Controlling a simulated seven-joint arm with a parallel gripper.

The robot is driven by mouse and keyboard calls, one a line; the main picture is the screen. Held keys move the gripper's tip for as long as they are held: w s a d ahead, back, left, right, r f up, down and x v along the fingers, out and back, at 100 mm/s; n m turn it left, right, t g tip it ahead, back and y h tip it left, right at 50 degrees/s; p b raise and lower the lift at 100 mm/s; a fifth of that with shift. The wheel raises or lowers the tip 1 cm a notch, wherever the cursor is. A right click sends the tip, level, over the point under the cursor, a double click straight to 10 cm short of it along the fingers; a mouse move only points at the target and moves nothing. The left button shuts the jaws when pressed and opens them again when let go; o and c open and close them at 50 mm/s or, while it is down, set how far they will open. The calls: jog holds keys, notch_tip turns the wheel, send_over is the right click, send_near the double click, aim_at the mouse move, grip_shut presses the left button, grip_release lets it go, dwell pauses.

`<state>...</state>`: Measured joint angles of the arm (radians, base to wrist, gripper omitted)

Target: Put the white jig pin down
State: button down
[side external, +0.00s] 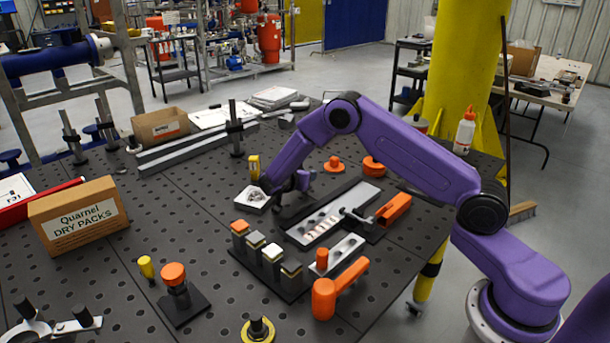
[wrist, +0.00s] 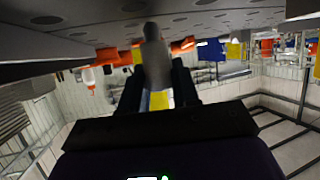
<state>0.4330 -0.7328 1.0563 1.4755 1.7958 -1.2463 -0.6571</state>
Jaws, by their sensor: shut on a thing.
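The white jig pin (wrist: 155,58) shows pale grey-white in the wrist view, between the two dark fingers of my gripper (wrist: 157,72). My gripper is shut on it, and the pin's end reaches past the fingertips. In the side external view my gripper (side external: 268,187) is low over the middle of the table, near a small white tray (side external: 243,206). The pin cannot be made out clearly there, and I cannot tell whether it touches the table.
A dark rack (side external: 240,260) with several capped posts stands in front. A grey tray (side external: 307,236) with small parts, an orange block (side external: 393,209) and an orange mallet (side external: 324,298) lie to the right. A carton (side external: 78,220) stands at left. Table around the left middle is mostly clear.

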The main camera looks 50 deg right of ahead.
jog(key=shift+f, duration=0.1)
jog(key=c, duration=0.8)
grip_release()
jog(key=shift+r, duration=0.2)
jog(key=v, duration=1.2)
jog(key=shift+w, duration=0.1)
